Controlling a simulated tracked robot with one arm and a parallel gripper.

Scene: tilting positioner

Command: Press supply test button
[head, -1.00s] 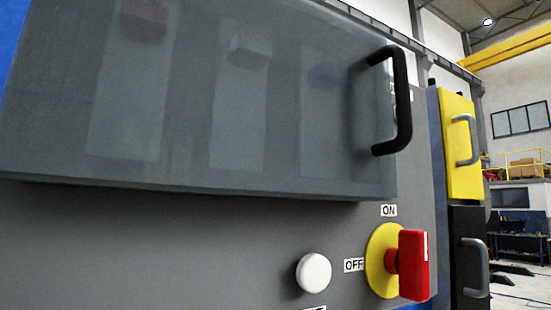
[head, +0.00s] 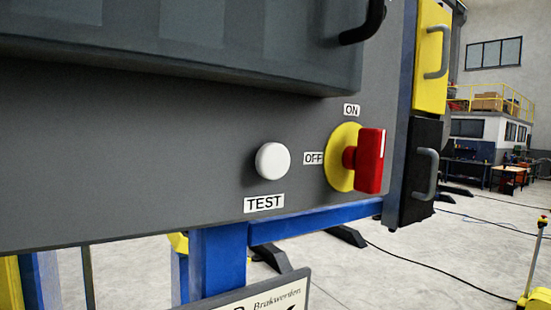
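The supply test button is a round white button (head: 272,161) on the dark grey panel (head: 130,160), above a white TEST label (head: 264,203). It stands out from the panel, and nothing covers it. To its right is a red rotary switch handle (head: 368,160) on a yellow disc (head: 343,180), with an ON label (head: 351,110) above and an OFF label (head: 313,158) at its left. The red handle stands upright, in line with ON. My gripper does not show in the head view.
A smoky cover (head: 200,45) with a black handle (head: 364,22) juts out above the button. Yellow (head: 430,70) and black (head: 420,185) boxes with handles are at the right. A blue frame (head: 219,262) and a sign (head: 262,292) are below. Open floor lies right.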

